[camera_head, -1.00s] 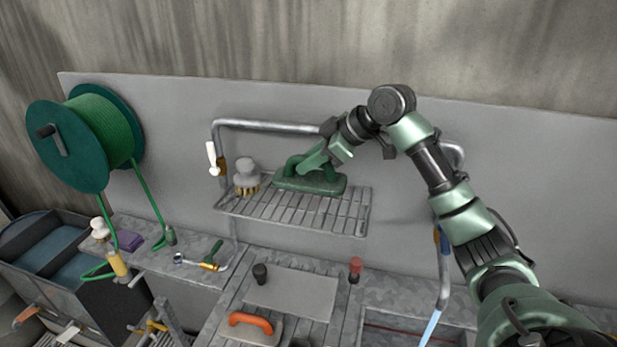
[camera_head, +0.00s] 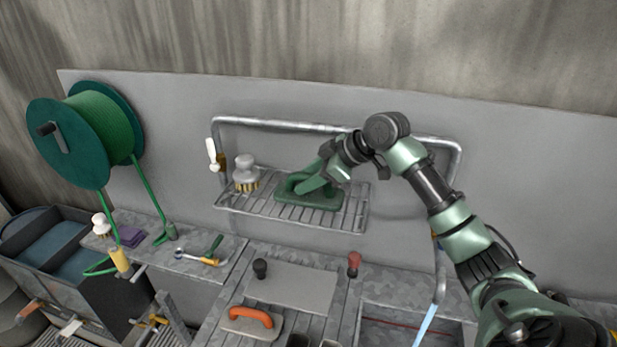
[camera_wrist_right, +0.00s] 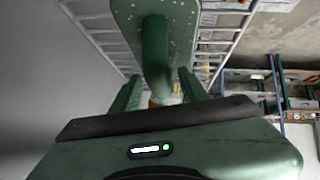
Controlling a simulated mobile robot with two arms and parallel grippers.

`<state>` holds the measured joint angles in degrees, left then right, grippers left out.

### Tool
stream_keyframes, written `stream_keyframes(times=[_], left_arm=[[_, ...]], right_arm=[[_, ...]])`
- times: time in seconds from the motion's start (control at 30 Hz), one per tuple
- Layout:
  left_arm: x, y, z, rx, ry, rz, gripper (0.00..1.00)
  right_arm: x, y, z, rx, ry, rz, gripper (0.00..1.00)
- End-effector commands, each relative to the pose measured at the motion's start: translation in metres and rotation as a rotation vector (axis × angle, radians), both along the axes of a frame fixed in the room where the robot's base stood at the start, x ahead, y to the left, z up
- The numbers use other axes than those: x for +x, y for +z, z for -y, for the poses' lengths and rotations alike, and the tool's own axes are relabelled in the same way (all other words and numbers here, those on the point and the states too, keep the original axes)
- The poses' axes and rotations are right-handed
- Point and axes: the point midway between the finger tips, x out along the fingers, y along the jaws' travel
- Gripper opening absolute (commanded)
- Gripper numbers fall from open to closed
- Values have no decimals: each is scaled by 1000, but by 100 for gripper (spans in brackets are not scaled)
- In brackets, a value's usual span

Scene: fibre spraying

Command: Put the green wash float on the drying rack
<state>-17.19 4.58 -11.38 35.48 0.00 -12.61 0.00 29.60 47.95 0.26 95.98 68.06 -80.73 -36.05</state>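The green wash float (camera_head: 310,195) is a flat plate with a loop handle. It lies level at the wire drying rack (camera_head: 350,218), over the rack's middle, and seems to rest on the bars. My right gripper (camera_head: 318,178) comes from the right and has its fingers on both sides of the float's handle, seemingly shut on it. In the right wrist view the float's plate (camera_wrist_right: 190,20) is beyond the fingers, and the handle (camera_wrist_right: 157,55) runs between them. The float's underside is hidden. My left gripper is not in view.
A white-topped brush (camera_head: 245,173) stands on the rack left of the float. A pipe frame (camera_head: 290,126) runs above and behind. A green hose reel (camera_head: 85,135) hangs at left. Below is a bench with an orange-handled float (camera_head: 250,318). The rack's right end is bare.

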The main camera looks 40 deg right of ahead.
Motion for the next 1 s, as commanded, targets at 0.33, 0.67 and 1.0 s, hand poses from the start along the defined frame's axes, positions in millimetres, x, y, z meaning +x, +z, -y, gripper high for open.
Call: stream_keyframes(times=[0.33, 0.67, 1.0], left_arm=[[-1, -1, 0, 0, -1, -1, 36], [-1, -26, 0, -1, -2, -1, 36], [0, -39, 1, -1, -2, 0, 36]], right_arm=[[-1, 4, 1, 0, -1, 1, 43], [-40, 44, 24, -6, -2, 4, 43], [-72, 82, 41, -2, -1, 1, 43]])
